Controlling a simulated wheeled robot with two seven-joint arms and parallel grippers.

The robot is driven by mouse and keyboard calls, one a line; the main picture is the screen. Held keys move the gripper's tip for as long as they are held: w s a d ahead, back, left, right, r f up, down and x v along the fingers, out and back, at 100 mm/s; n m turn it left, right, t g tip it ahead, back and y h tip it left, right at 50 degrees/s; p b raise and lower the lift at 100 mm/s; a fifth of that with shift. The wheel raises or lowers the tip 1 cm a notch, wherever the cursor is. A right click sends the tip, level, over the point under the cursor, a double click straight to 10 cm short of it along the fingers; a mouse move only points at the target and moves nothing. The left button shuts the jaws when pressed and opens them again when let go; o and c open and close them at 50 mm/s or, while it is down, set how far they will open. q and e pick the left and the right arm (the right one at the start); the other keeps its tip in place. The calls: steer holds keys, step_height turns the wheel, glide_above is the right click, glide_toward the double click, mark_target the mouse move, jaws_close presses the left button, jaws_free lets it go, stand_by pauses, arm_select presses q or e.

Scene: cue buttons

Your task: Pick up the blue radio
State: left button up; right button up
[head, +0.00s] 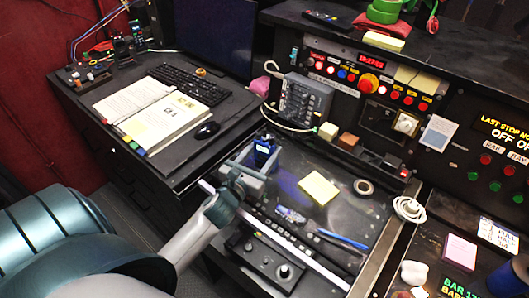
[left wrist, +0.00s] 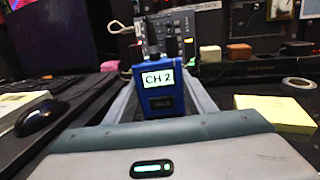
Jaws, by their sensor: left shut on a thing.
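The blue radio (head: 262,150) is a small blue box with a dark top. In the left wrist view the radio (left wrist: 158,92) stands upright with a white "CH 2" label facing the camera. My left gripper (head: 254,163) is shut on it, with one finger along each side. The left wrist view shows the gripper's fingers (left wrist: 158,100) reaching forward around the radio. I cannot tell whether its base touches the desk. My right gripper is not in view.
A yellow note pad (head: 318,188) lies right of the radio, with a tape roll (head: 363,187) beyond. A black mouse (head: 206,130) and open binder (head: 160,115) lie left. A telephone (head: 303,100) stands behind. A control box (head: 264,262) sits in front.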

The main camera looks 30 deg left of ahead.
mark_target(263, 144)
arm_select(q)
steer(key=shift+r, duration=1.75)
steer(key=d+r+b, duration=0.2)
steer(key=d+r, duration=0.5)
steer(key=d, duration=0.4)
steer(key=shift+s+d+r, duration=0.15)
steer(key=shift+s+d, duration=0.2)
steer(key=shift+s, duration=0.05)
steer(key=s+d+f, duration=0.2)
steer(key=s, duration=0.3)
steer(key=s+d+f+m+h+b, duration=0.1)
steer(key=s+d+f, duration=0.1)
steer(key=s, duration=0.4)
steer(key=shift+f+h, duration=0.3)
steer(key=shift+f, duration=0.3)
steer(key=shift+a, duration=0.1)
